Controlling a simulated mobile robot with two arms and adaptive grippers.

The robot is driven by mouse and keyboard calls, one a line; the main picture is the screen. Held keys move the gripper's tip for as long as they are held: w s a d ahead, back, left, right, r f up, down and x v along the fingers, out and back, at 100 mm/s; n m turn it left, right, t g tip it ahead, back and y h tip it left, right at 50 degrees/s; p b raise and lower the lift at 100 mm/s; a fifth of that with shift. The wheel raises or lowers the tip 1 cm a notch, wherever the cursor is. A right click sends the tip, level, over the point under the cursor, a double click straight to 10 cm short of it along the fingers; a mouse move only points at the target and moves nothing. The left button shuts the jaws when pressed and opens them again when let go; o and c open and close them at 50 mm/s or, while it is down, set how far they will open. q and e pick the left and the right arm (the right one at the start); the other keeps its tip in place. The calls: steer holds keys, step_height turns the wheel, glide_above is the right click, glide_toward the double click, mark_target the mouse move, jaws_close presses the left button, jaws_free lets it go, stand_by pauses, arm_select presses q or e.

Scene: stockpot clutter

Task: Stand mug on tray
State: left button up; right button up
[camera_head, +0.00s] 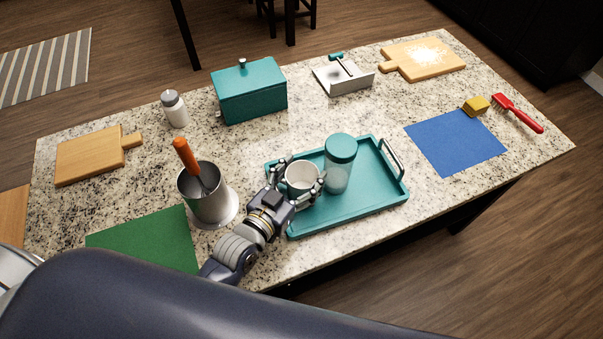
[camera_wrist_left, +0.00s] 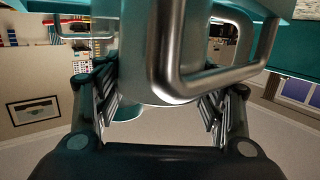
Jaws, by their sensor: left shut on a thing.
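The white mug (camera_head: 300,186) is upright with its mouth facing up, over the left part of the teal tray (camera_head: 368,205). My left gripper (camera_head: 300,180) is shut around the mug from the near left, one finger on each side. In the upside-down left wrist view, the pale mug body (camera_wrist_left: 140,45) sits between my left gripper's fingers (camera_wrist_left: 160,100), behind a metal tray handle (camera_wrist_left: 210,80). I cannot tell whether the mug's base touches the tray. My right gripper is not in view.
A teal-lidded jar (camera_head: 338,175) stands on the tray just right of the mug. A steel pot (camera_head: 208,205) with an orange-handled utensil stands left of my gripper. A teal box (camera_head: 250,95) is behind. A green mat (camera_head: 145,240) and blue mat (camera_head: 455,142) lie clear.

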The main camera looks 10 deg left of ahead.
arm_select(q)
steer(key=o, duration=1.3)
steer(key=shift+f, duration=0.1)
steer(key=shift+c, duration=0.2)
steer(key=shift+s+a, duration=0.15)
steer(key=shift+s, duration=0.25)
steer(key=b+v, duration=0.1)
steer(key=v, duration=1)
steer(key=shift+r, duration=0.2)
steer(key=shift+s, duration=0.1)
